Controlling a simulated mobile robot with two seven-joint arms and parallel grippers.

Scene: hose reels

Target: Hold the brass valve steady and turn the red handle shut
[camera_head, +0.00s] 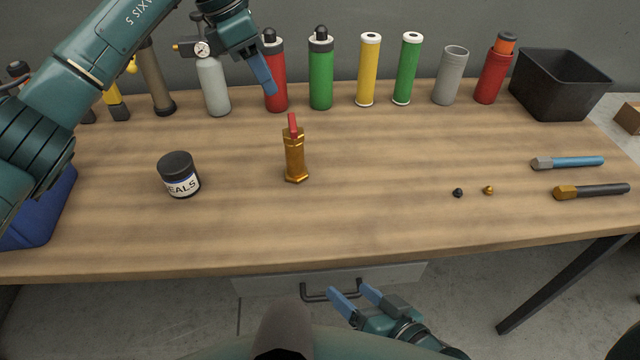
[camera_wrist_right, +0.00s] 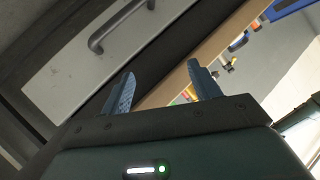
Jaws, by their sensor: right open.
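The brass valve (camera_head: 295,160) stands on the wooden bench, near the middle, with a hexagonal foot. Its red handle (camera_head: 292,124) is at the top and points up. My left gripper (camera_head: 265,82) hangs above the back of the bench, behind and a little left of the valve, apart from it. Its fingers overlap in the head view, so their gap is hidden. My right gripper (camera_head: 350,291) is open and empty in front of the bench edge, below the valve in the picture. Its two spread fingers also show in the right wrist view (camera_wrist_right: 161,72). The valve is not clearly visible there.
A dark jar (camera_head: 179,176) stands left of the valve. Bottles and cylinders line the back, including a red one (camera_head: 275,90) near my left gripper. Small caps (camera_head: 458,193) and two tools (camera_head: 590,190) lie right. A drawer handle (camera_head: 330,290) is near my right gripper.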

